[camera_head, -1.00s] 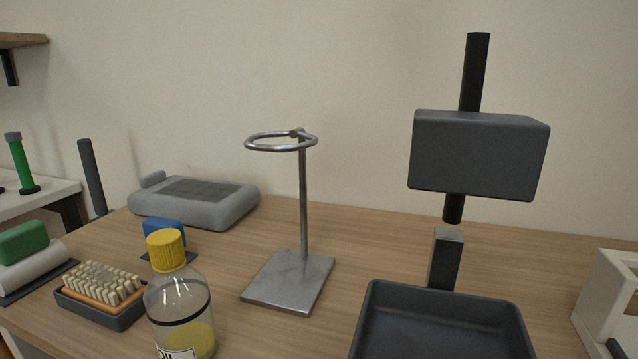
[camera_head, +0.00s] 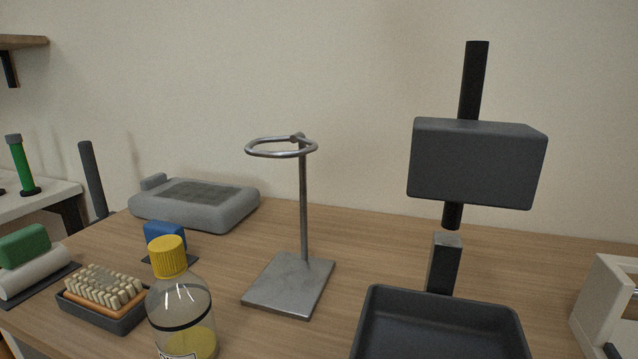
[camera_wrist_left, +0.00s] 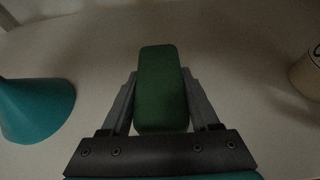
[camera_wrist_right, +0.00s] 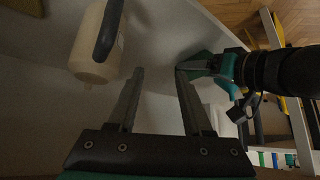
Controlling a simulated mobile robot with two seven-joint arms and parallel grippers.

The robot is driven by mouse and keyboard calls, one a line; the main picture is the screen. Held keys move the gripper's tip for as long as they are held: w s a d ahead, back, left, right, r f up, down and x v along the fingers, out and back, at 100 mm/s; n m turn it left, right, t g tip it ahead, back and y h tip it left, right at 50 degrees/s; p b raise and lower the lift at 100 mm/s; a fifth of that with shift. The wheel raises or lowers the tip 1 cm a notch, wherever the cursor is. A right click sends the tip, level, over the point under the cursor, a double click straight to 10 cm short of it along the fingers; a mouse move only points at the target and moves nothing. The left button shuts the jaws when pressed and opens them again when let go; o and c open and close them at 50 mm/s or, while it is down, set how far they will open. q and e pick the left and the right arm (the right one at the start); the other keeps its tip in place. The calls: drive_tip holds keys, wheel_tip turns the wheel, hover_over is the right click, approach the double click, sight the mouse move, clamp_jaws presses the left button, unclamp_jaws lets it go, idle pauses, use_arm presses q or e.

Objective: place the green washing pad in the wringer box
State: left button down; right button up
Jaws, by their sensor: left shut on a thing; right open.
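The green washing pad (camera_wrist_left: 161,95) is upright in the left wrist view, between the two fingers of my left gripper (camera_wrist_left: 160,75), which is shut on it. Behind it is a pale surface. My right gripper (camera_wrist_right: 158,74) is open and empty above a pale surface in the right wrist view. Neither gripper shows in the head view. A white open-framed box (camera_head: 603,300) is cut off at the right edge of the head view; I cannot tell whether it is the wringer box.
A teal cone (camera_wrist_left: 35,108) stands left of the pad. A cream jug (camera_wrist_right: 97,48) is near my right gripper. The head view shows another green block (camera_head: 24,246), a brush (camera_head: 104,290), a yellow-capped bottle (camera_head: 181,310), a ring stand (camera_head: 290,283) and a dark tray (camera_head: 440,300).

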use_arm(q)
drive_tip(key=shift+r+p, duration=1.95)
drive_tip(key=shift+r, duration=0.25)
drive_tip(key=shift+f, duration=0.25)
